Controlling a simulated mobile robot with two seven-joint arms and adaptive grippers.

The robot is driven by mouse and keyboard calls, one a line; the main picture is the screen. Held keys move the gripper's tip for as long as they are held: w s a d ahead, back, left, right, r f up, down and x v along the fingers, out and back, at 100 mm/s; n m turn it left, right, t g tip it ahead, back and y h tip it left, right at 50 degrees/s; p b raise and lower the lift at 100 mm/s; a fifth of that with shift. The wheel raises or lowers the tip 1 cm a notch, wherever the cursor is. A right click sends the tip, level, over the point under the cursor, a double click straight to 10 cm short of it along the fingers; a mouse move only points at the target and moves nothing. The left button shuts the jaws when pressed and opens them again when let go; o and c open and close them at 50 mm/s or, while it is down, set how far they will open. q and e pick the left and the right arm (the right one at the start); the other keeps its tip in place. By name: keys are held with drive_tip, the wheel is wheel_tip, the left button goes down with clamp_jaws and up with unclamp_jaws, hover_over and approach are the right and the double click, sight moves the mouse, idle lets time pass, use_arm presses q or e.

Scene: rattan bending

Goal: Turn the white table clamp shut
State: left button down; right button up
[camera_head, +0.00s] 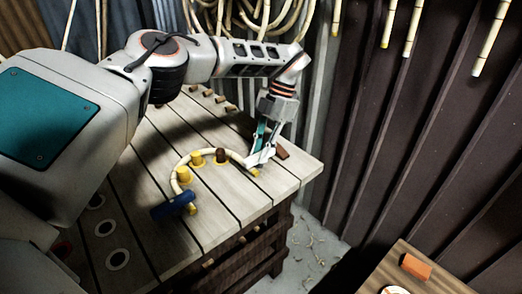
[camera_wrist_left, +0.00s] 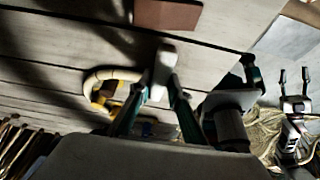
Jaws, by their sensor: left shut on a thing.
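The white table clamp (camera_head: 258,159) sits at the right end of the bent rattan strip (camera_head: 236,158) on the workbench (camera_head: 292,171). In the left wrist view the clamp's white bar (camera_wrist_left: 164,60) rises between my fingers. My left gripper (camera_head: 265,142) points down at the clamp from above; in the wrist view its teal fingers (camera_wrist_left: 157,88) are shut on the clamp. The lower part of the clamp is hidden in the wrist view. My right gripper (camera_wrist_left: 294,77) shows at the far right of the wrist view, empty, with its fingers apart.
The rattan curves around yellow pegs (camera_head: 184,174) and a brown peg (camera_head: 221,155). A blue clamp (camera_head: 172,206) is at its other end. A reddish-brown block (camera_head: 281,151) lies just right of my left gripper. Another table (camera_head: 440,280) stands lower right.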

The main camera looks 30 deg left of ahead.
use_arm(q)
drive_tip(key=c, duration=1.9)
unclamp_jaws()
drive_tip(key=shift+v, duration=3.8)
drive_tip(key=shift+s+d, duration=0.1)
